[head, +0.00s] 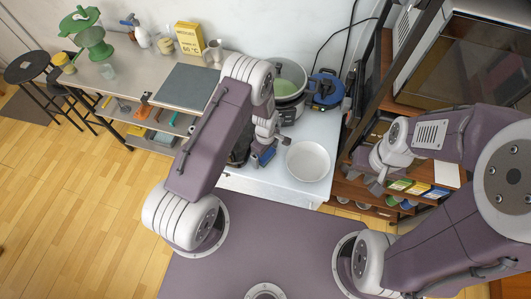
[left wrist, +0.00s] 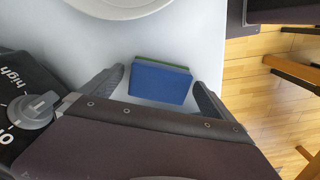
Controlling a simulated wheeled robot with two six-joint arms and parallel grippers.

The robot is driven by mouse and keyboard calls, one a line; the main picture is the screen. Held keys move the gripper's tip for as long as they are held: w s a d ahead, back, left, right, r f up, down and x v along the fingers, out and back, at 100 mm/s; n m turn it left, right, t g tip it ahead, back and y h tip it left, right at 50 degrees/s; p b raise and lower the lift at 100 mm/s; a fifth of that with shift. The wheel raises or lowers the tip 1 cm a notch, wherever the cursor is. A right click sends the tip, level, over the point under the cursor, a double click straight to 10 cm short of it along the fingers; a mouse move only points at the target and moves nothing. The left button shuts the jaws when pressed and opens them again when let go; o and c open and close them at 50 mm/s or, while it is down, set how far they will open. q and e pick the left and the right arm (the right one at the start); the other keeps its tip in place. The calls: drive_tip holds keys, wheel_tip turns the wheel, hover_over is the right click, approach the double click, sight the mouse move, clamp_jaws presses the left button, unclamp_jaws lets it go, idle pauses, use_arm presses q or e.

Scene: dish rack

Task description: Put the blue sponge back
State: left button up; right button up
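The blue sponge (left wrist: 160,82), with a green layer along its far edge, is on the white tabletop in the left wrist view. It also shows in the head view (head: 264,158), partly hidden under my left gripper (head: 262,146). In the left wrist view my left gripper (left wrist: 160,90) is open, with one finger on each side of the sponge. A gap shows at the left finger; the right finger is close to the sponge's right edge. My right gripper (head: 376,180) is away to the right by the wooden shelf; its finger opening is too small to judge.
A white bowl (head: 308,161) stands just right of the sponge. A pot cooker (head: 289,82) and a blue lidded container (head: 325,89) stand behind. A black appliance with a knob (left wrist: 32,108) is close to my left finger. Clear white tabletop lies around the sponge.

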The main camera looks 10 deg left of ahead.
use_arm(q)
wheel_tip(320, 180, up, 8)
drive_tip(key=shift+r+b, duration=0.1)
drive_tip(key=shift+b, duration=1.05)
drive_tip(key=shift+r, duration=0.45)
clamp_jaws()
idle(0.6)
